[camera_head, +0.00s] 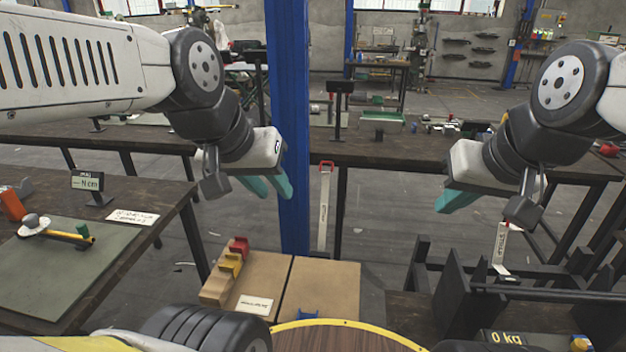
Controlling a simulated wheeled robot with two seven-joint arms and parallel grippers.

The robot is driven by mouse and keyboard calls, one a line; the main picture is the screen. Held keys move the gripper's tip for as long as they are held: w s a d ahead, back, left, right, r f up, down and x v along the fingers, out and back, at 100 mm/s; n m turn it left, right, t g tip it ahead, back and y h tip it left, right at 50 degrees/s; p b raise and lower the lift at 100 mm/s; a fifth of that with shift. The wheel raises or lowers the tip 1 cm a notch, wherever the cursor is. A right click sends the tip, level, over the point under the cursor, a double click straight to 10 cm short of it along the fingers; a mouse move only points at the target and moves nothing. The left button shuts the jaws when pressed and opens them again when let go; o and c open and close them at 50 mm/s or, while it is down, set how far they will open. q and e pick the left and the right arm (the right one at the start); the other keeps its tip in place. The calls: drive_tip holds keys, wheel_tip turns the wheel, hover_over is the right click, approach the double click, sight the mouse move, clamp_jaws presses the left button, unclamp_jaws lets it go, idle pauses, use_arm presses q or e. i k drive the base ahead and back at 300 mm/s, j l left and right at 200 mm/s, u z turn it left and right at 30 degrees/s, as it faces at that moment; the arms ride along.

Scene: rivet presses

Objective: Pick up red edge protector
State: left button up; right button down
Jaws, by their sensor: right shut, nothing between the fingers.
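A small red edge protector (239,246) sits at the far end of a stepped wooden holder (216,289), low in the middle left of the head view. Yellow protectors (230,264) sit beside it on the same holder. My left gripper (275,192) hangs above and to the right of the red piece, well apart from it. Its teal fingers show a gap and hold nothing. My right gripper (456,204) is shut and empty, far to the right of the holder.
Two brown boards (325,288) lie beside the holder, with a blue piece (308,314) at the near edge. A blue post (288,120) rises behind my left gripper. A dark table (150,195) stands left, and a black rack (455,290) stands right.

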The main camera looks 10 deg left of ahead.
sight(241, 245)
drive_tip(key=j+u, duration=0.25)
drive_tip(key=u, duration=0.25)
drive_tip(key=j+z, duration=1)
